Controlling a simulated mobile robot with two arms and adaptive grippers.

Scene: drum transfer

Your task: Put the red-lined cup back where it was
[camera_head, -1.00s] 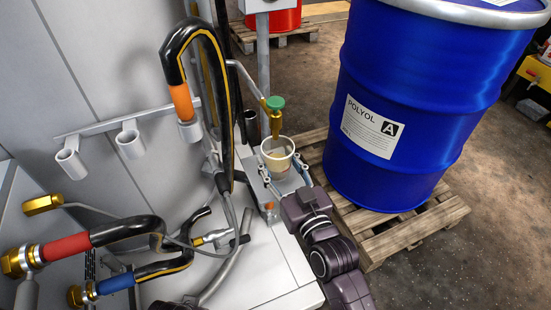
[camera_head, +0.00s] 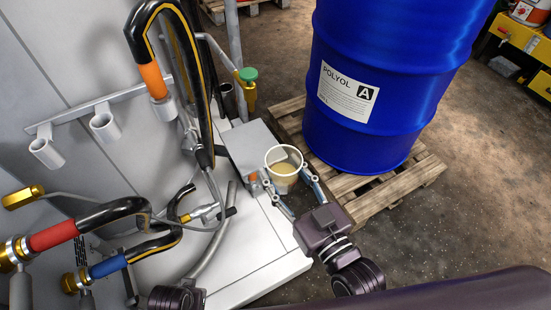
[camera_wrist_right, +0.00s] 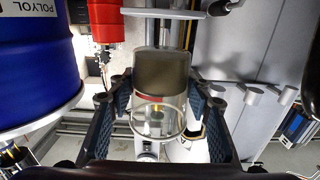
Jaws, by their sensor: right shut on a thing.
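The cup (camera_head: 284,163) is clear with a white-looking rim and holds beige liquid. My right gripper (camera_head: 289,188) is shut on it, one finger on each side. In the right wrist view the cup (camera_wrist_right: 160,80) sits between the fingers of the right gripper (camera_wrist_right: 160,97), and a red line shows on its wall. The cup is held near the front right edge of the grey machine ledge, apart from the green-knobbed brass valve (camera_head: 249,88) behind it. My left gripper's fingers are not visible.
A blue POLYOL drum (camera_head: 385,85) stands on a wooden pallet (camera_head: 400,190) right of the cup. Hoses with orange (camera_head: 153,80), red (camera_head: 53,235) and blue (camera_head: 108,267) sleeves fill the left. Empty grey holders (camera_head: 104,126) line the machine wall. Open floor lies at right.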

